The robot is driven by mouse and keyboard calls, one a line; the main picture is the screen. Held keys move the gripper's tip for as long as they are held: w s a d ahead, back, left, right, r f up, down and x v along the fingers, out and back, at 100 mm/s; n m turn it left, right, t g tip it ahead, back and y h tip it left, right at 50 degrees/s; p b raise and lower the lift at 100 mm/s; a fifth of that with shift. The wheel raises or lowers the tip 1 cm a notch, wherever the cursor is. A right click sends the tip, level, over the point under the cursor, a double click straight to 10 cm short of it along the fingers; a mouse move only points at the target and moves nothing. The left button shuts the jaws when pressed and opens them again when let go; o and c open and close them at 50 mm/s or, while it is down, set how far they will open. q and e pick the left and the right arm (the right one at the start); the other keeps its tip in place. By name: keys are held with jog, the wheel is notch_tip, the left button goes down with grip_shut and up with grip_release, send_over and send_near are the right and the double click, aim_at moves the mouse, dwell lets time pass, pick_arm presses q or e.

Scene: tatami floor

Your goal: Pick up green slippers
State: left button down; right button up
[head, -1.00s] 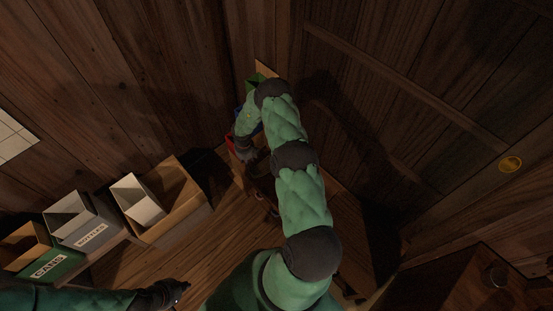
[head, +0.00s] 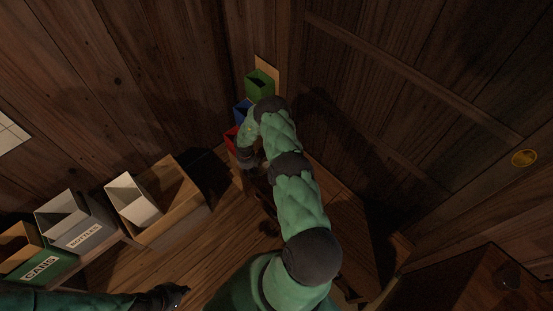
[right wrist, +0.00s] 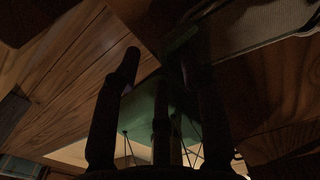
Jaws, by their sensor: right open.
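I cannot make out any green slippers for certain in either view. In the right wrist view a dim green shape (right wrist: 148,112) shows behind the fingers; I cannot tell what it is. My right arm reaches forward from the bottom middle of the head view. Its gripper points down near the red box, with its fingertips mostly hidden by the arm and shadow. In the right wrist view the dark fingers of my right gripper (right wrist: 158,62) stand apart with nothing clearly between them. My left gripper (head: 174,295) is low in the head view, dark and empty-looking above the floor.
Green (head: 260,83), blue (head: 241,112) and red (head: 231,138) boxes line the far corner, partly behind my right arm. A white bin (head: 131,199), a bottles bin (head: 75,228) and a cans bin (head: 40,265) stand left. Plank walls close in; some floor (head: 190,245) is clear.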

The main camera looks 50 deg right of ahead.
jog(key=shift+c, duration=0.3)
grip_shut()
jog(key=shift+r, duration=0.15)
